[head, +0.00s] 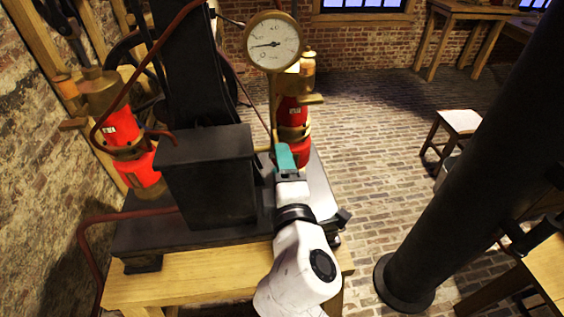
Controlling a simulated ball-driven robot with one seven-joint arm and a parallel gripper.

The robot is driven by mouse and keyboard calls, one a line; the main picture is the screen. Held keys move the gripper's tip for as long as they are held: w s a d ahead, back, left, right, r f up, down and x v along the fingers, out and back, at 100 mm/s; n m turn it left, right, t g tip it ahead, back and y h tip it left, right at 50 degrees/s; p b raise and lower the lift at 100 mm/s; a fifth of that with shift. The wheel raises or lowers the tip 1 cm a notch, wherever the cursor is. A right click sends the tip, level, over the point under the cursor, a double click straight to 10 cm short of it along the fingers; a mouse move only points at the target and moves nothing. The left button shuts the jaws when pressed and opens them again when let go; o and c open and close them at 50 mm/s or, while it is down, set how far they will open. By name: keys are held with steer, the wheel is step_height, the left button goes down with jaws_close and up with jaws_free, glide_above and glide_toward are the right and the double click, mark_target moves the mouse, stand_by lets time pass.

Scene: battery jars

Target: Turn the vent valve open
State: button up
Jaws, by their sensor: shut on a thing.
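My gripper (285,157), with teal fingers, reaches up from the lower right to the front of the right-hand red and brass jar (292,115). It is shut on a small part there, which looks to be the vent valve. The fingers hide that part, so I cannot see the handle or its angle. A thin brass pipe (263,149) runs just left of the fingers. A round white-faced gauge (273,43) stands above the jar, its needle pointing left.
A black block (208,175) stands close left of my gripper on a dark base (145,236) over a wooden bench (190,285). Another red jar (122,135) is at the left. A thick black column (455,180) stands at the right. Brick floor lies between.

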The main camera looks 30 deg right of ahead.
steer(key=shift+f+n, duration=0.1)
steer(key=shift+n, duration=0.4)
steer(key=o, duration=1)
steer(key=shift+o, duration=0.2)
steer(key=b+v, duration=0.3)
steer(key=v, duration=0.8)
steer(key=shift+w, duration=0.1)
